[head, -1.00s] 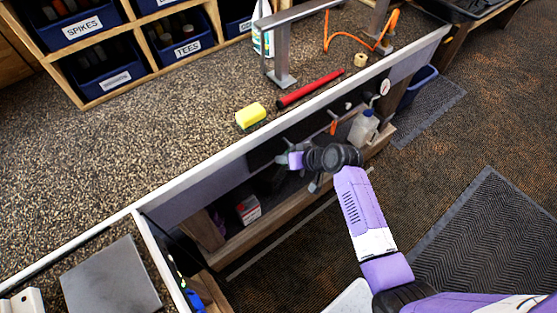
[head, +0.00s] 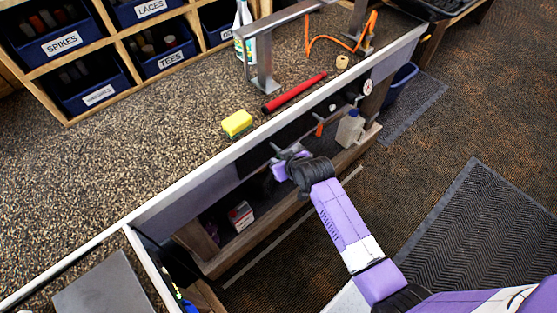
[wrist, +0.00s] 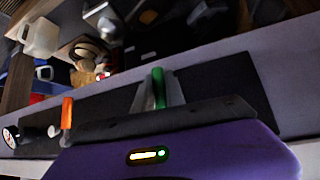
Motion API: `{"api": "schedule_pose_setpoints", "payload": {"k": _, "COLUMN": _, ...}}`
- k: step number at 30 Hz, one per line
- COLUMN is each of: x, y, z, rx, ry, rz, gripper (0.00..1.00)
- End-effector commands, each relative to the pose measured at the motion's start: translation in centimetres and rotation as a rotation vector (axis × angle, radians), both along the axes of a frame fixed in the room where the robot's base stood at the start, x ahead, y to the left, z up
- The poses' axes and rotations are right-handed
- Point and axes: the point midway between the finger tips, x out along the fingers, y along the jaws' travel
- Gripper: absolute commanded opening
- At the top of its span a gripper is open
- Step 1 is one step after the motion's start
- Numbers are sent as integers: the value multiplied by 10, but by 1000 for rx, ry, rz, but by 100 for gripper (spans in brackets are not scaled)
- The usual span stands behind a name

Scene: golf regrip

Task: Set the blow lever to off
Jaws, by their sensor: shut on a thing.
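My gripper (head: 281,156) is at the dark panel under the front edge of the bench. In the wrist view my gripper (wrist: 160,88) is shut on a green lever (wrist: 158,88), which stands between the two fingers. In the head view my gripper and wrist hide this lever. An orange lever (head: 319,130) hangs from the same panel, to the right of my gripper. The orange lever (wrist: 67,113) is at the left in the wrist view, apart from the fingers. No label is readable to tell which lever is the blow lever.
A dial gauge (head: 367,87) is farther right on the panel. A translucent jug (head: 350,128) stands on the low shelf below. A yellow sponge (head: 237,123) and a red tube (head: 294,92) lie on the bench top above.

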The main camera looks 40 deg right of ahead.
Motion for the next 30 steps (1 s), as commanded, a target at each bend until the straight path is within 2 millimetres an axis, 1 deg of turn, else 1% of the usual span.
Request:
{"api": "schedule_pose_setpoints", "payload": {"k": 6, "x": -1, "y": -1, "z": -1, "rx": -3, "ry": 3, "rz": 1, "gripper": 0}}
{"api": "schedule_pose_setpoints", "payload": {"k": 7, "x": -1, "y": -1, "z": -1, "rx": -3, "ry": 3, "rz": 1, "gripper": 17}}
{"api": "schedule_pose_setpoints", "payload": {"k": 10, "x": -1, "y": -1, "z": -1, "rx": -2, "ry": 3, "rz": 0, "gripper": 37}}
{"api": "schedule_pose_setpoints", "payload": {"k": 22, "x": -3, "y": 0, "z": 2, "rx": 0, "ry": 1, "rz": 1, "gripper": 37}}
{"api": "schedule_pose_setpoints", "payload": {"k": 26, "x": -13, "y": 2, "z": 11, "rx": 0, "ry": 1, "rz": 1, "gripper": 37}}
{"api": "schedule_pose_setpoints", "payload": {"k": 30, "x": -28, "y": 5, "z": 26, "rx": -2, "ry": 1, "rz": 1, "gripper": 37}}
